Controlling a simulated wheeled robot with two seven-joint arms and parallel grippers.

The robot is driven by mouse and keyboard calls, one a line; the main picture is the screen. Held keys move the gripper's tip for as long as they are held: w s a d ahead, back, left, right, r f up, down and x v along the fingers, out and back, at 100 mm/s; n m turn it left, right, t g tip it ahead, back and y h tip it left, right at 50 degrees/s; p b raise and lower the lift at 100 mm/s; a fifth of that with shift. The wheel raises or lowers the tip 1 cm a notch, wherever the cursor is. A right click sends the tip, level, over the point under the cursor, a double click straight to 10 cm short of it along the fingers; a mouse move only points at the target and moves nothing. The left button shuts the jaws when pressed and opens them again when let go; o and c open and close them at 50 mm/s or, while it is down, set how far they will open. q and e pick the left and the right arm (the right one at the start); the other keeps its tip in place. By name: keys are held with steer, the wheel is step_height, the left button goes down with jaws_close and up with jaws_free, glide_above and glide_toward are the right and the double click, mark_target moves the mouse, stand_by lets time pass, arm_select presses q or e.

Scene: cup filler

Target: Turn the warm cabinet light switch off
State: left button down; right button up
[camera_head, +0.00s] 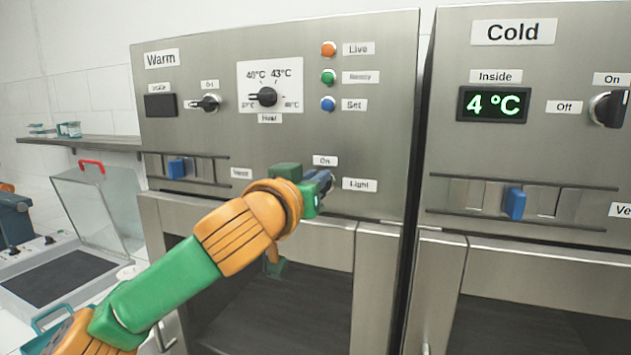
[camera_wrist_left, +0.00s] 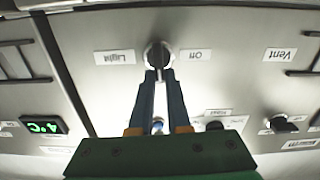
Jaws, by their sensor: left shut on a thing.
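The warm cabinet's light switch is a round dark knob with a pale rim (camera_wrist_left: 158,54), set in the steel panel between the "Light" (camera_wrist_left: 115,57) and "Off" (camera_wrist_left: 195,55) labels, which appear upside down in the left wrist view. My left gripper (camera_head: 322,184) is at the knob, left of the "Light" label (camera_head: 359,185) and below the "On" label (camera_head: 325,160) in the head view. Its two dark fingers (camera_wrist_left: 158,76) are shut on the knob, one on each side. The gripper hides most of the knob in the head view, so its exact setting is unclear.
The warm cabinet panel (camera_head: 215,130) also carries a heat dial (camera_head: 267,97), another switch knob (camera_head: 207,103), a blue vent slider (camera_head: 177,168) and coloured lamps. The cold cabinet (camera_head: 540,60) stands at the right. A clear-lidded box (camera_head: 105,210) stands at the left.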

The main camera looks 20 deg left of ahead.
arm_select(q)
steer(key=shift+a+f+n+b, duration=0.3)
steer(key=shift+n+b, duration=1)
steer(key=shift+n, duration=1.55)
steer(key=shift+a+f+n+b, duration=0.3)
steer(key=shift+n+b, duration=1)
steer(key=shift+n, duration=1.6)
steer(key=shift+a+f+n+b, duration=0.25)
steer(key=shift+n+b, duration=1.05)
steer(key=shift+n, duration=1.55)
steer(key=c, duration=0.9)
jaws_free()
steer(key=shift+w+f, duration=0.1)
steer(key=s+b, duration=0.3)
steer(key=s, duration=0.4)
steer(key=shift+s+a+b, duration=0.1)
steer(key=shift+a+b, duration=0.05)
steer(key=shift+b, duration=0.15)
